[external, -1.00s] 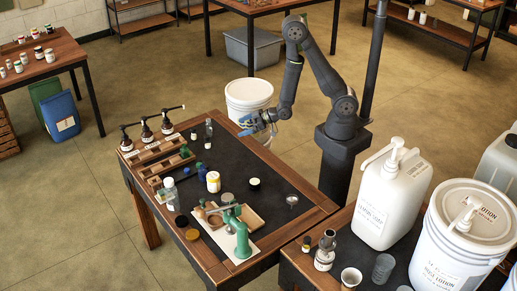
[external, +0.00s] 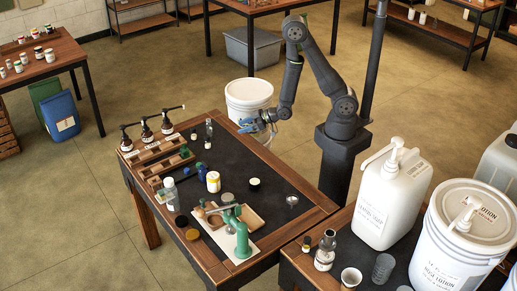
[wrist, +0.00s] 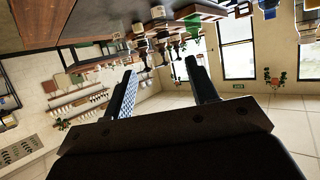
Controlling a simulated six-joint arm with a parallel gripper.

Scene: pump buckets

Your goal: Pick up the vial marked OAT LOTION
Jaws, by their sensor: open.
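My gripper (external: 256,124) is open and empty, above the far right edge of the dark work table, in front of the white bucket. In the wrist view its two fingers (wrist: 163,82) stand apart with nothing between them. On the table stand a white jar with a yellow band (external: 213,181), a blue vial (external: 202,173), a clear bottle with a pale cap (external: 170,193) and small dark vials (external: 208,130) at the back. Their labels are too small to read, so I cannot tell which vial is marked OAT LOTION. The gripper touches none of them.
A green press (external: 242,238) stands at the table's front. Several brown pump bottles (external: 147,133) and a wooden rack (external: 160,160) line its left side. A white jug (external: 385,205) and a LOTION bucket (external: 455,255) stand on the right bench. The table middle (external: 240,160) is mostly clear.

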